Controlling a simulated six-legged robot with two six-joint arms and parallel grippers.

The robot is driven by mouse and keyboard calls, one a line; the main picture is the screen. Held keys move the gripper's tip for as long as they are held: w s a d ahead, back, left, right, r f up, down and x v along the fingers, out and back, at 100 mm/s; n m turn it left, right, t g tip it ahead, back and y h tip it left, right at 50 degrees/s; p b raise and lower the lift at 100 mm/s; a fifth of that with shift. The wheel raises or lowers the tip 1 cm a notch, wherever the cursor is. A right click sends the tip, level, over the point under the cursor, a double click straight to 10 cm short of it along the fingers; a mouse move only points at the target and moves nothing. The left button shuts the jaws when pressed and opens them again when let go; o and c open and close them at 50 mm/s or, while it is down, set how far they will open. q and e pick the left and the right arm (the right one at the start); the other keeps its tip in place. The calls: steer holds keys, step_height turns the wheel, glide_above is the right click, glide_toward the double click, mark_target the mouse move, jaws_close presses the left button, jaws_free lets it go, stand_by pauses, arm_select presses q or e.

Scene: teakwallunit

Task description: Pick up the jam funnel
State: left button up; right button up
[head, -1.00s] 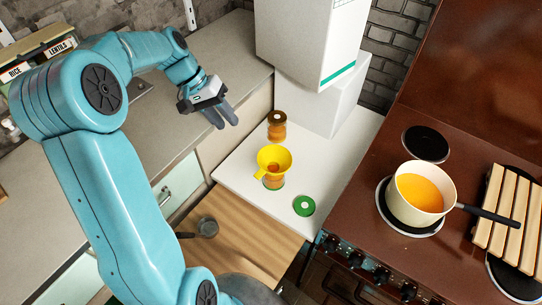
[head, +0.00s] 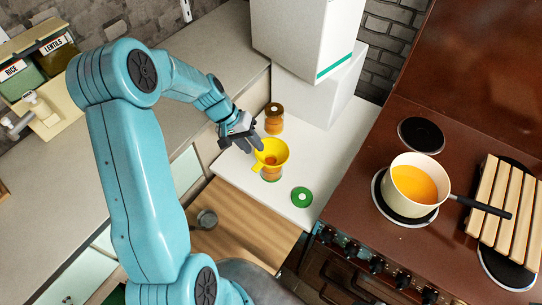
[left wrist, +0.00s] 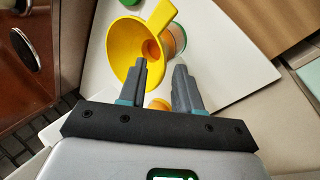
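The yellow jam funnel (head: 272,152) sits in the mouth of a jar (head: 271,173) on the white counter. In the left wrist view the funnel (left wrist: 128,50) shows its wide rim and its flat handle tab, with the jar (left wrist: 177,40) under it. My left gripper (head: 256,146) is at the funnel's upper left in the head view. In the left wrist view its two fingers (left wrist: 160,75) are apart with a gap between them, close to the funnel's rim. I cannot tell whether a finger touches it. My right gripper is not in view.
A lidded jar (head: 274,120) stands behind the funnel, and a green lid (head: 301,197) lies in front. White boxes (head: 325,80) stand at the back. A pot of orange jam (head: 414,185) and a wooden rack (head: 505,210) are on the stove at the right.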

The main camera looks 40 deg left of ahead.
mark_target(267, 162)
arm_select(q)
steer(key=shift+x, duration=1.1)
steer(key=shift+c, duration=0.3)
steer(key=shift+w+a, duration=0.1)
jaws_close()
